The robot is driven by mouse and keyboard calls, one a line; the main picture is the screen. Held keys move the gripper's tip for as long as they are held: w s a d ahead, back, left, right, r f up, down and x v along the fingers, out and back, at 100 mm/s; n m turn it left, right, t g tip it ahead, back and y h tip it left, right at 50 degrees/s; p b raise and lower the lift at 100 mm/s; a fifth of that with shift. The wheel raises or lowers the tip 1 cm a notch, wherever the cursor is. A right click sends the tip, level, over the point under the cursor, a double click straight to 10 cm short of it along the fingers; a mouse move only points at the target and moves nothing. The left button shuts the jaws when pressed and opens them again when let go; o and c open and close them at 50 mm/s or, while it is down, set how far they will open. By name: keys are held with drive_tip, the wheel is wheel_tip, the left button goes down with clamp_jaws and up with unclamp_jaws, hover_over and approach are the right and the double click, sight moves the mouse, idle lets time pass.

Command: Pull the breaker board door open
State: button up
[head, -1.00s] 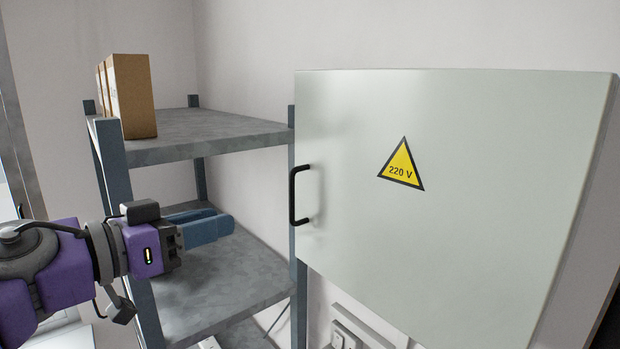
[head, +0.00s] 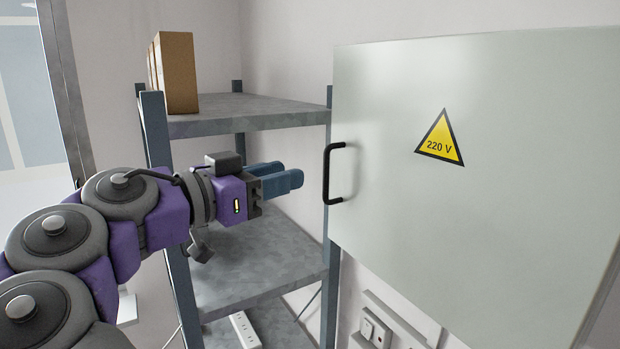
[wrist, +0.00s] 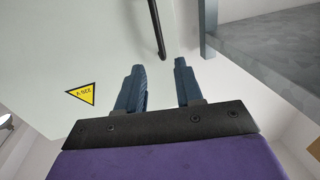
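The breaker board door (head: 400,220) is a pale grey-green panel with a yellow 220 V triangle, and it looks closed. Its black handle (head: 329,174) is a vertical bar at the door's left edge. My gripper (head: 296,175) is left of the handle in the head view, at about its height, pointing toward it and apart from it. In the wrist view the two blue fingers (wrist: 160,82) are spread with nothing between them. The handle (wrist: 158,30) shows there beyond the fingertips, between their lines. The door (wrist: 60,50) fills the left of that view.
A grey metal shelf unit (head: 250,112) stands left of and behind the door, close to my gripper. A cardboard box (head: 177,72) is on its top shelf. Sockets (head: 376,330) are on the wall below the board, and a white power strip (head: 243,330) lies low on the shelf.

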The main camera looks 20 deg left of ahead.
sight(324, 167)
drive_tip(key=x, duration=0.9)
drive_tip(key=shift+d+f+p, duration=0.3)
drive_tip(key=shift+d, duration=0.2)
drive_tip(key=shift+c, duration=0.5)
drive_tip(key=shift+s+a, duration=0.15)
drive_tip(key=shift+a, duration=0.75)
clamp_jaws()
drive_tip(key=shift+d, duration=0.35)
drive_tip(key=shift+a, duration=0.1)
